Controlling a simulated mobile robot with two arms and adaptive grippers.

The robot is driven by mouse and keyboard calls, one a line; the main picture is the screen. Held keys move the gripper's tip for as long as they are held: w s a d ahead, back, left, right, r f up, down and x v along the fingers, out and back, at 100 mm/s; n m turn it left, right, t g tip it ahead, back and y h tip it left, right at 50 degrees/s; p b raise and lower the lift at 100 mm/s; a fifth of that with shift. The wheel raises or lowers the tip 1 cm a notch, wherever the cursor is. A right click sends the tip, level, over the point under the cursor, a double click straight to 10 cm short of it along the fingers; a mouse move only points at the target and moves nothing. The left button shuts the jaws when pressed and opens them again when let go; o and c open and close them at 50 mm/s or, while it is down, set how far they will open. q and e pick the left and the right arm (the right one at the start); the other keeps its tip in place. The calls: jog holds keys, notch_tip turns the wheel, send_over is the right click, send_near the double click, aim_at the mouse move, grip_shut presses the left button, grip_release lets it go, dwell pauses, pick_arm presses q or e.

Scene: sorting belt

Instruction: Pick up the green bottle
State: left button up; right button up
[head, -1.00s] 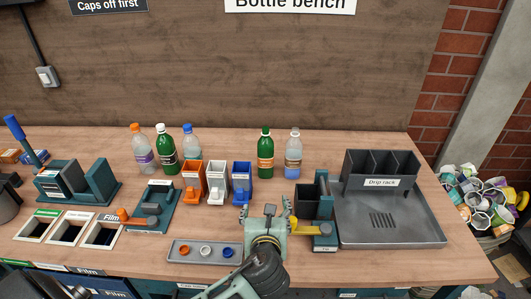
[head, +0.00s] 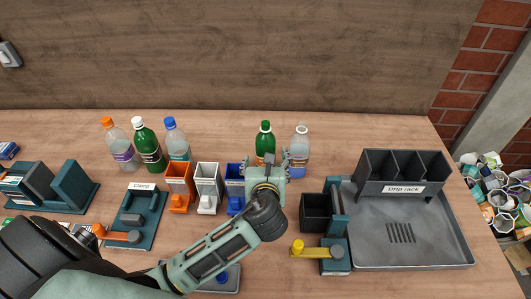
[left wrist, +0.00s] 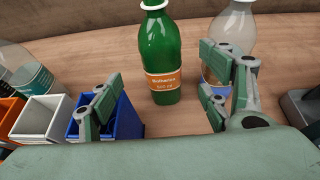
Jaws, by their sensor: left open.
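A green bottle (head: 265,140) with a green top and an orange label stands upright near the back of the bench. It also shows in the left wrist view (left wrist: 160,50), its top cut off. My left gripper (head: 265,166) is open and empty in front of it. In the left wrist view the bottle stands beyond the gap between the fingers (left wrist: 160,88), with no visible contact. A second green bottle (head: 147,146), with a white cap and white label, stands farther left. My right gripper is not in view.
A clear bottle (head: 299,150) with a blue label stands close right of the green-topped bottle. Orange (head: 179,180), white (head: 207,181) and blue (head: 235,180) bins stand to the left. A drip rack (head: 400,180) on a grey tray is at right.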

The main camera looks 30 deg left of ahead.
aim_at(266, 147)
pick_arm(q)
jog(key=p+x, duration=0.1)
jog(key=x, duration=0.9)
jog(key=shift+w+r, duration=0.1)
jog(key=shift+r, duration=0.05)
jog(key=shift+c, duration=0.5)
jog(key=c, duration=1.2)
jog(key=shift+c, duration=0.2)
